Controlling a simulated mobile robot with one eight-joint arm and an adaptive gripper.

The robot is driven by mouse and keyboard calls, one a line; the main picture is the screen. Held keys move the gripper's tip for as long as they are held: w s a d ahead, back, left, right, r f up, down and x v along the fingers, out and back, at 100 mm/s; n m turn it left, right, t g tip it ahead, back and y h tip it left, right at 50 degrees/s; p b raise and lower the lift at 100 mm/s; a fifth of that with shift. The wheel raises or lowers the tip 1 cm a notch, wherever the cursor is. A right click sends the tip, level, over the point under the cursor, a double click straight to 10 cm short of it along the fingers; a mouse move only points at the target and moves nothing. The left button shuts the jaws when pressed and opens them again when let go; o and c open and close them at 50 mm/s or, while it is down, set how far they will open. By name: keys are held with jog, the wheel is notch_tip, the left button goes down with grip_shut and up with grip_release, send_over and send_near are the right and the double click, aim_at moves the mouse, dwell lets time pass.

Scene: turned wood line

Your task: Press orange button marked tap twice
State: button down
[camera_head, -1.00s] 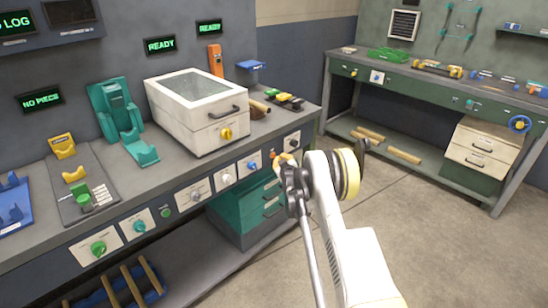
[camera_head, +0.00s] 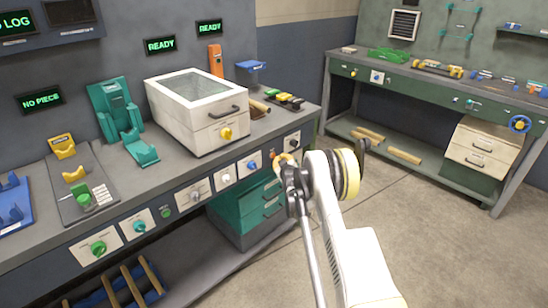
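A small orange patch (camera_head: 273,155), which may be the orange button, shows on the bench's front panel at the left edge of my gripper. Its label cannot be read, and my gripper partly covers that spot. My gripper (camera_head: 284,162) is at the front panel, with its fingers pointing toward it beside the orange patch. I cannot tell whether it touches the panel, or whether its fingers are open or shut. Nothing is visibly held.
The front panel carries a green knob (camera_head: 98,248), a teal knob (camera_head: 139,226) and several pale knobs. A white lidded box (camera_head: 205,130) stands on the bench above. Teal drawers (camera_head: 240,215) sit below. Floor to the right is clear.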

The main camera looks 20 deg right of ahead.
jog(key=shift+w+a, duration=0.15)
jog(key=shift+w, duration=0.25)
jog(key=shift+w+a, duration=0.15)
jog(key=shift+w, duration=0.2)
dwell(0.7)
dwell(0.3)
jog(key=shift+s+d, duration=0.3)
jog(key=shift+s, duration=0.45)
jog(key=shift+s+d, duration=0.3)
jog(key=shift+s, duration=0.5)
jog(key=shift+s+d, duration=0.25)
jog(key=shift+s, duration=0.5)
jog(key=shift+s+d, duration=0.3)
jog(key=shift+s, duration=0.5)
